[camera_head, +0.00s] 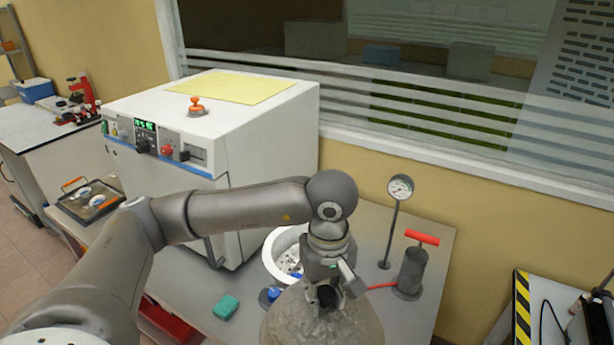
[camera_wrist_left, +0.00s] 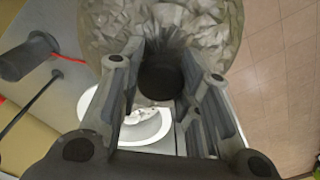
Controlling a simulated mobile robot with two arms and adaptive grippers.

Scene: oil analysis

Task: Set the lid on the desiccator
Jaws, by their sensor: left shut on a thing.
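My left gripper (camera_head: 326,285) is shut on the dark knob of the desiccator lid (camera_head: 322,325), a clear, faceted-looking glass dome. The lid is at the bottom of the head view, cut off by the frame edge. In the left wrist view the fingers (camera_wrist_left: 165,75) sit on either side of the knob, with the dome (camera_wrist_left: 170,25) beyond. The desiccator base (camera_head: 270,262), a white round bowl with a pale perforated plate and small items inside, stands on the bench behind the lid. My arm and the lid partly hide it. It also shows in the left wrist view (camera_wrist_left: 92,108). My right gripper is out of view.
A hand pump (camera_head: 411,270) with a red handle and red hose and a gauge on a stand (camera_head: 400,188) are right of the base. A green sponge (camera_head: 226,307) and a blue-topped item (camera_head: 272,293) lie nearby. A large white oven (camera_head: 235,140) stands behind left.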

